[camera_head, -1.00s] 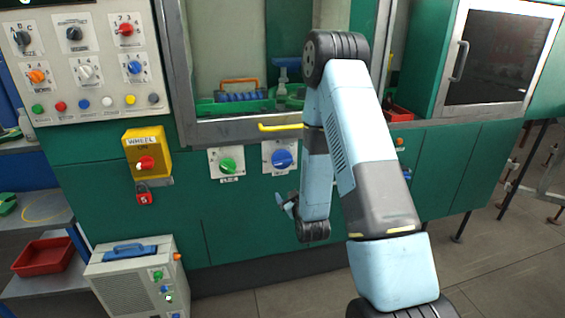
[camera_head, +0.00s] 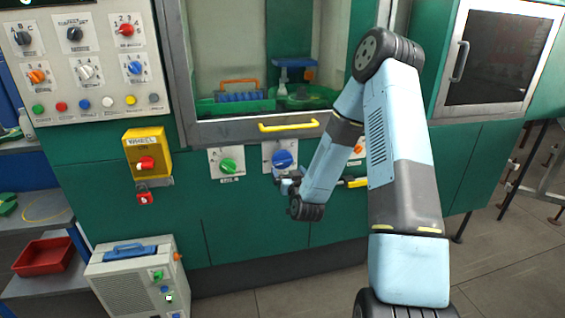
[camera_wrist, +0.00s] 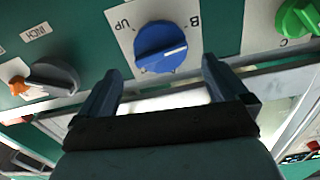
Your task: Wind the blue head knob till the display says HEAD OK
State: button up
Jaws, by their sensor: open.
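The blue knob (camera_head: 282,158) sits on a pale plate on the green machine front, right of a green knob. In the wrist view the blue knob (camera_wrist: 162,47) shows a white pointer line toward the right, and its plate bears the letters "UP" and "B". My gripper (camera_wrist: 158,82) is open, its two fingers apart on either side below the blue knob, not closed around it. In the head view my gripper (camera_head: 286,182) is just below the knob, partly hidden by my wrist. I cannot make out a display reading HEAD OK.
A green knob (camera_head: 228,166) is left of the blue one, and an orange knob (camera_head: 359,147) is to its right, partly behind my arm. A yellow handle (camera_head: 288,126) juts out above. A yellow WHEEL box (camera_head: 147,153) with a red knob is further left.

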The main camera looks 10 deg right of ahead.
aim_at(284, 164)
jog(key=w, duration=0.9)
jog(key=shift+s, duration=0.1)
jog(key=shift+c, duration=0.4)
jog(key=c, duration=0.6)
jog(key=shift+c, duration=0.2)
jog(key=shift+m, duration=0.4)
jog(key=o, duration=0.7)
jog(key=shift+s, duration=0.1)
jog(key=s, duration=1.3)
jog(key=shift+s+f, duration=0.1)
jog(key=shift+s, duration=0.2)
